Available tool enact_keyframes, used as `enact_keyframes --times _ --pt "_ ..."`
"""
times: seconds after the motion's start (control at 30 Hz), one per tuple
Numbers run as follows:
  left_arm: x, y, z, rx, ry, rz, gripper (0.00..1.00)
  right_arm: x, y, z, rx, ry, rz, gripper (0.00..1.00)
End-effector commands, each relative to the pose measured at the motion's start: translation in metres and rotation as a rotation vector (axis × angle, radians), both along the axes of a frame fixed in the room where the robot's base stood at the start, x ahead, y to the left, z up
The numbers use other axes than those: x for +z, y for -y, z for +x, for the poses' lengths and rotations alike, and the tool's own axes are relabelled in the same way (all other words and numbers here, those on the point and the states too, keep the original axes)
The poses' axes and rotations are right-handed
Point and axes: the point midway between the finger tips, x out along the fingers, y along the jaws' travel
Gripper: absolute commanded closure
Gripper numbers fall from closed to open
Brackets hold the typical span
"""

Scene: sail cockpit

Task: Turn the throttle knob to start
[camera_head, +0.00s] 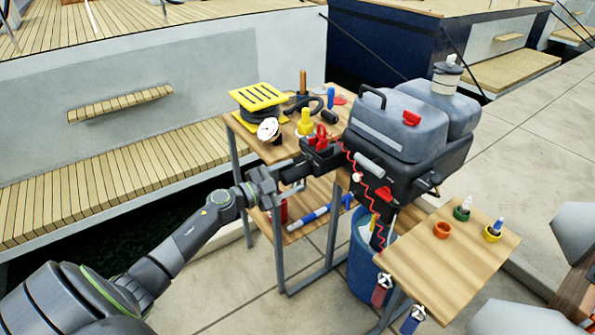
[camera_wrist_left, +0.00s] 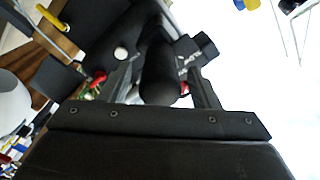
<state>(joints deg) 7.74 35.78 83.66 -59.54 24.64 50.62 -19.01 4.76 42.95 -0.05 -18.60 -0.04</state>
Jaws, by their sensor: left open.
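The outboard motor (camera_head: 400,125) has a grey cowl and a black lower body, with a black tiller arm (camera_head: 322,155) reaching left. The throttle knob appears to be the dark rounded grip (camera_wrist_left: 158,72) at that arm's end. In the head view it is small and mostly hidden by my gripper. My left gripper (camera_head: 283,180) is at the tiller's end. In the left wrist view, its open fingers (camera_wrist_left: 163,85) stand on either side of the grip. I cannot tell whether they touch it. My right gripper is not in view.
A wooden table (camera_head: 240,128) behind holds a yellow-topped reel (camera_head: 260,97) and several tools. A red coiled cord (camera_head: 365,185) hangs by the motor. A blue bucket (camera_head: 362,265) stands below. A small wooden table (camera_head: 445,270) at the right holds several small cups.

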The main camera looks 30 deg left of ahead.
Motion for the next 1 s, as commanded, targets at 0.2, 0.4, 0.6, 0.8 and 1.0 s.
enact_keyframes --times 0.2,0.4,0.6,0.8,1.0 --pt "0.0 0.009 0.023 0.0 0.001 -0.001 0.44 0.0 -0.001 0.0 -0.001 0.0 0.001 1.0" --pt "-0.001 0.011 0.027 0.0 0.0 -0.001 0.44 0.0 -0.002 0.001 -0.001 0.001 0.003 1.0" --pt "0.0 0.011 0.027 0.0 0.0 0.0 0.45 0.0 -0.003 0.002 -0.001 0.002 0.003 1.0" --pt "0.0 0.011 0.027 0.0 0.0 0.0 0.72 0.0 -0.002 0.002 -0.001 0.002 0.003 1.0" --pt "0.0 0.011 0.027 0.0 0.0 0.0 0.89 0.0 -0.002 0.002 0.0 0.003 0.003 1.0"
